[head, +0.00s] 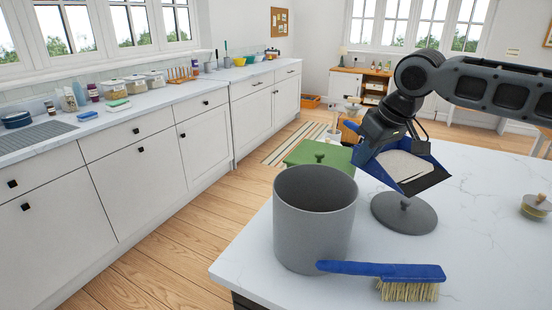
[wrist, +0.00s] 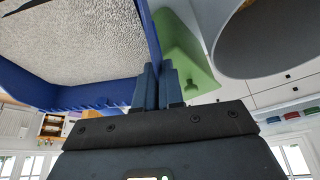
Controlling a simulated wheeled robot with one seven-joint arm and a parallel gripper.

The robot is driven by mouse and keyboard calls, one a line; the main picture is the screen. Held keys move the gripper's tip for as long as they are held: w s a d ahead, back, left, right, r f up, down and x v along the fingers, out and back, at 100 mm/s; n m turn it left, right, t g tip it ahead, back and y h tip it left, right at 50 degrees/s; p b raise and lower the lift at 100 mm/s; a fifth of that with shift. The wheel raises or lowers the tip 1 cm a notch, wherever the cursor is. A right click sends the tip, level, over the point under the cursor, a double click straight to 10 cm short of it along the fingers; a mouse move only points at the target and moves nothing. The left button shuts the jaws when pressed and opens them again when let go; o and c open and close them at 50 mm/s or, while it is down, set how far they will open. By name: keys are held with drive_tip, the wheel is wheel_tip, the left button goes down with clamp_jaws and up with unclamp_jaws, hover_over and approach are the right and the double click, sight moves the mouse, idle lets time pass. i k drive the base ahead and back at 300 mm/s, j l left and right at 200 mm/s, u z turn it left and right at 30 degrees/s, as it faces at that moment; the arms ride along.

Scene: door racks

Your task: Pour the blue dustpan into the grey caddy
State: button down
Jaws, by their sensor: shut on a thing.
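The grey caddy (head: 314,225) is an open, upright cylinder on the counter, left of the dustpan and nearer the camera. Its inner bottom is hidden. Its grey side also shows at the upper right of the wrist view (wrist: 265,45).
A grey round lid with a knob (head: 404,214) lies on the white marble counter (head: 480,240) below the dustpan. A blue brush (head: 385,272) lies in front of the caddy. A green lidded bin (head: 318,154) stands behind it. A small jar (head: 536,206) is at the right.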

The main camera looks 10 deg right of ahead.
sight(315, 205)
drive_tip(key=i+j+z, duration=0.2)
drive_tip(key=j, duration=0.75)
drive_tip(key=i+j+z, duration=0.2)
drive_tip(key=j, duration=0.75)
drive_tip(key=j+z, duration=0.25)
drive_tip(key=j, duration=0.7)
